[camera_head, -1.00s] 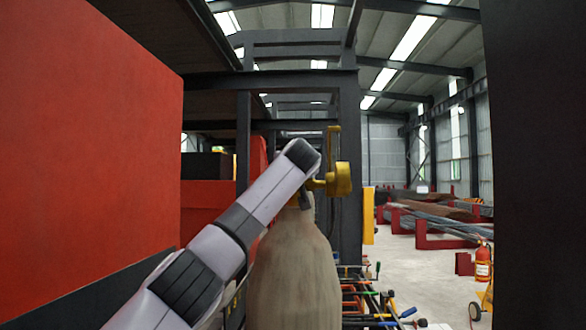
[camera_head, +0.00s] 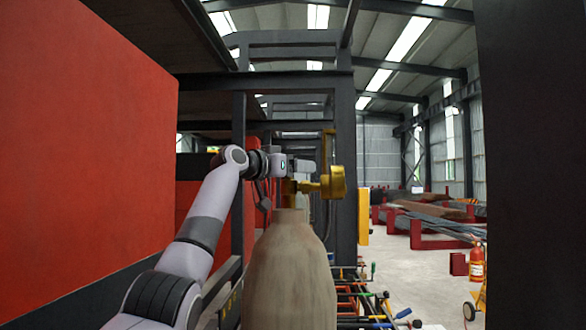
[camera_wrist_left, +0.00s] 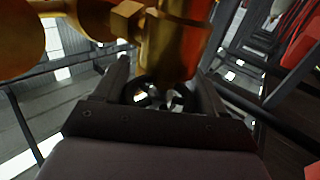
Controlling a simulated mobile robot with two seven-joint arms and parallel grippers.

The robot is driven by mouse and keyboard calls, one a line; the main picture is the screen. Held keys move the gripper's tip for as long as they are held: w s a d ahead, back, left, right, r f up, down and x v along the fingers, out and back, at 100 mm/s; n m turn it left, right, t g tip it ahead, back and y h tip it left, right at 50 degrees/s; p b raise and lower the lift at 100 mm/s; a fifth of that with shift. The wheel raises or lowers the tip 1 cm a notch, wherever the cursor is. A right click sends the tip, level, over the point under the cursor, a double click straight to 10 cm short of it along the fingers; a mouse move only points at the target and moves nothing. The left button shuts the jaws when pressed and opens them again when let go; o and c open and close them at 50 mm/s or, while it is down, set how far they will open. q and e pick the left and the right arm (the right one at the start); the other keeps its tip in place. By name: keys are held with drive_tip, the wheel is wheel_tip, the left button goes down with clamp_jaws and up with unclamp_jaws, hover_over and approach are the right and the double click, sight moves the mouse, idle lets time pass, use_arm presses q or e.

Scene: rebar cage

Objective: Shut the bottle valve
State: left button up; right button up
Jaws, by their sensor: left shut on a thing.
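The bottle (camera_head: 290,275) is a tall, worn beige cylinder standing upright in the middle of the head view. A brass valve (camera_head: 328,184) with a round body and a thin upright stem sits on its neck. My left gripper (camera_head: 302,168) reaches level from the left to the valve top, its fingers hard to make out there. Brass fittings (camera_wrist_left: 125,22) fill the top of that view. My right gripper is not in view.
A large red panel (camera_head: 85,150) fills the left, and a dark column (camera_head: 530,170) the right. Coloured tools (camera_head: 370,305) lie behind the bottle. A red fire extinguisher (camera_head: 477,265) stands at the right.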

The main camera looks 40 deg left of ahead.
use_arm(q)
drive_tip(key=shift+d+m+h, duration=0.15)
drive_tip(key=shift+m+h, duration=0.85)
drive_tip(key=shift+h, duration=0.6)
drive_tip(key=o, duration=1)
drive_tip(key=shift+o, duration=0.2)
drive_tip(key=shift+s+f+b, duration=0.15)
drive_tip(key=shift+s+b, duration=0.3)
drive_tip(key=shift+b, duration=0.15)
drive_tip(key=s+a+b, duration=0.1)
drive_tip(key=s+b, duration=0.2)
drive_tip(key=s, duration=0.3)
drive_tip(key=shift+s+a, duration=0.1)
